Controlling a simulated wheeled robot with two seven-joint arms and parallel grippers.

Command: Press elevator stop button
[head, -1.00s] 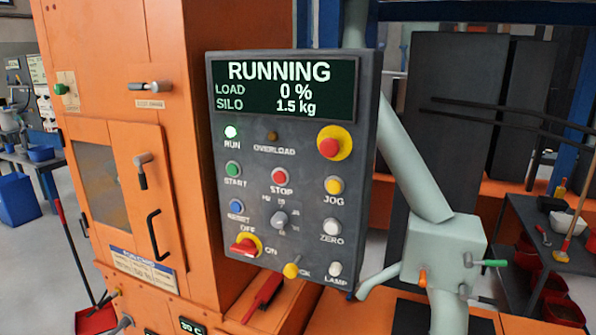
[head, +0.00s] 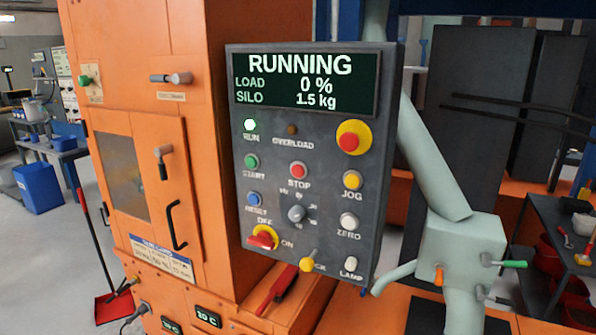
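The red stop button (head: 298,170), labelled STOP, sits in the middle of the grey control panel (head: 376,120). The panel's display (head: 306,82) reads RUNNING, load 0 %, silo 1.5 kg, and the RUN lamp (head: 250,125) glows white-green. The green start button (head: 251,161) is left of the stop button and the yellow jog button (head: 351,180) is right of it. A larger red button on a yellow base (head: 349,140) is above right. Neither of my grippers shows in the head view.
A selector knob (head: 297,213) is just below the stop button. A red switch (head: 262,238) and a yellow-tipped lever (head: 307,264) project at the panel's bottom. The orange machine (head: 225,40) stands left; a pale green pipe (head: 432,170) runs right. A dark shelf with tools is far right.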

